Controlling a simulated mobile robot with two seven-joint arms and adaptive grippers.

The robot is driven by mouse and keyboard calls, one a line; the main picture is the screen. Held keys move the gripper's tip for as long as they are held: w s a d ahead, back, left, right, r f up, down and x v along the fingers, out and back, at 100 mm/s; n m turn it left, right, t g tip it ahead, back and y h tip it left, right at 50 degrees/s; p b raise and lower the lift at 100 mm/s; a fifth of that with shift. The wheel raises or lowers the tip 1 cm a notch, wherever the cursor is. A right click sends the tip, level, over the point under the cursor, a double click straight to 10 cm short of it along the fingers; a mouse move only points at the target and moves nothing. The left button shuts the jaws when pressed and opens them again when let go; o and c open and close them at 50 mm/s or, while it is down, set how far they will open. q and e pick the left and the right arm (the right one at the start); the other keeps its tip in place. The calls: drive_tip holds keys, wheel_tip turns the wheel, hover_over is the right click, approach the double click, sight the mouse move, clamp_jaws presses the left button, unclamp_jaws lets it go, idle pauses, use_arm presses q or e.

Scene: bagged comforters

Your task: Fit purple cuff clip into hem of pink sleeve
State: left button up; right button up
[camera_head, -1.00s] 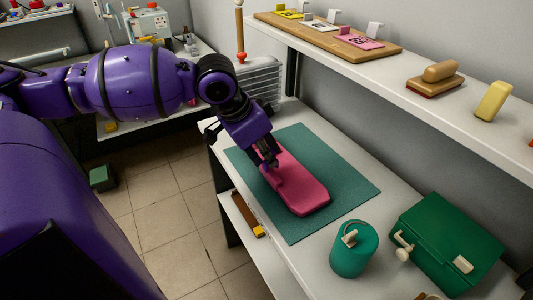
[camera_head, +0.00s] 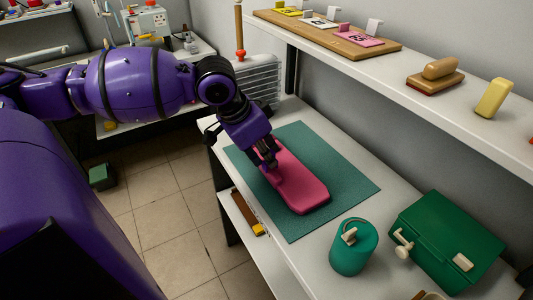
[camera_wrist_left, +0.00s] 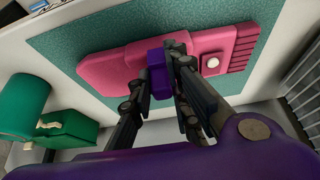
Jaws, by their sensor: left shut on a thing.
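The pink sleeve (camera_head: 306,195) lies flat on a teal mat (camera_head: 345,185) on the bench. In the left wrist view the sleeve (camera_wrist_left: 110,68) shows a white button and a ridged end at the right. My left gripper (camera_head: 271,162) is over the sleeve's far end, pointing down. In the left wrist view my left gripper (camera_wrist_left: 170,55) is shut on a small purple block, the cuff clip (camera_wrist_left: 158,76). The clip overlaps the sleeve in that view; whether it touches the sleeve or sits in the hem cannot be told. My right gripper is not in view.
A teal canister (camera_head: 352,257) and a green box (camera_head: 447,245) stand at the bench's near right. A shelf (camera_head: 420,105) above carries a wooden board (camera_head: 330,40) with tags, a wood-handled block (camera_head: 437,77) and a yellow block (camera_head: 493,100). The mat around the sleeve is clear.

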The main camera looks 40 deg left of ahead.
use_arm(q)
drive_tip(key=shift+f, duration=0.85)
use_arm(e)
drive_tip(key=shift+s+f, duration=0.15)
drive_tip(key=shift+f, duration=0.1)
use_arm(q)
drive_tip(key=o, duration=0.9)
drive_tip(key=o, duration=0.6)
drive_tip(key=shift+r, duration=0.1)
drive_tip(key=p+v, duration=0.1)
drive_tip(key=v, duration=0.1)
drive_tip(key=p+v, duration=0.4)
drive_tip(key=shift+w+d+r, duration=0.1)
drive_tip(key=shift+w+r, duration=0.05)
drive_tip(key=shift+r, duration=0.3)
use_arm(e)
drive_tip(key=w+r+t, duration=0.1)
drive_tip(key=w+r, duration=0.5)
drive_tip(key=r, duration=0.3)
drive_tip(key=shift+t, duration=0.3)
